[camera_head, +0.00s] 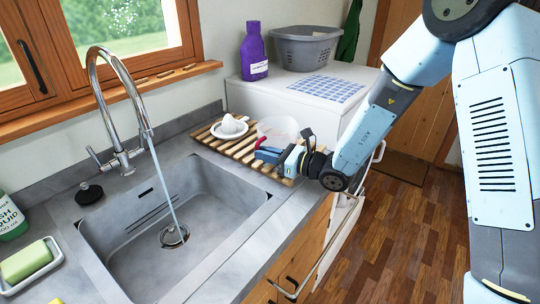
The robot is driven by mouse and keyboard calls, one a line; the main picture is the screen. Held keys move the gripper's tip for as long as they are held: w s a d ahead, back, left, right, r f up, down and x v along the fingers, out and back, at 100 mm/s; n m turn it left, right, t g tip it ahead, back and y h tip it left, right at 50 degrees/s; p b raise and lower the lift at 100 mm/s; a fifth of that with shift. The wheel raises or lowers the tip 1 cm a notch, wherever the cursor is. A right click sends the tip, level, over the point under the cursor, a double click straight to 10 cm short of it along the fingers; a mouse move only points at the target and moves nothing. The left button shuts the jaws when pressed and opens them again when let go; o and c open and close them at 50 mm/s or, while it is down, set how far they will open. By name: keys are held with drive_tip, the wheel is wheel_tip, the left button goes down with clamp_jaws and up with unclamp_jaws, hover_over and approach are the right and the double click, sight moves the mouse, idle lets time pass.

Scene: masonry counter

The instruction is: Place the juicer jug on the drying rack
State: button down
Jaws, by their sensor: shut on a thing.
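The juicer jug (278,128) is a clear, see-through vessel at the right part of the drying rack. The drying rack (240,150) is a set of wooden slats on the counter behind and right of the sink. My gripper (259,151) reaches in from the right, low over the rack, and is shut on the jug's near side. My gripper hides part of the jug, and I cannot tell whether the jug's base touches the slats. A white juicer top (230,128) with a ridged cone sits on the rack, left of the jug.
The steel tap (110,95) runs water into the grey sink (130,270). A white machine (290,106) behind the rack bears a purple bottle (254,52), a grey basket (305,48) and a checked cloth (327,88). A soap dish (30,262) lies front left.

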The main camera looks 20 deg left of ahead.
drive_tip(key=c, duration=1.1)
unclamp_jaws()
drive_tip(key=shift+f, duration=0.1)
drive_tip(key=shift+c, duration=0.2)
drive_tip(key=shift+d, duration=0.1)
drive_tip(key=d, duration=0.8)
drive_tip(key=s+d, duration=0.1)
drive_tip(key=d, duration=0.2)
drive_tip(key=shift+d+r, duration=0.25)
drive_tip(key=shift+d, duration=0.15)
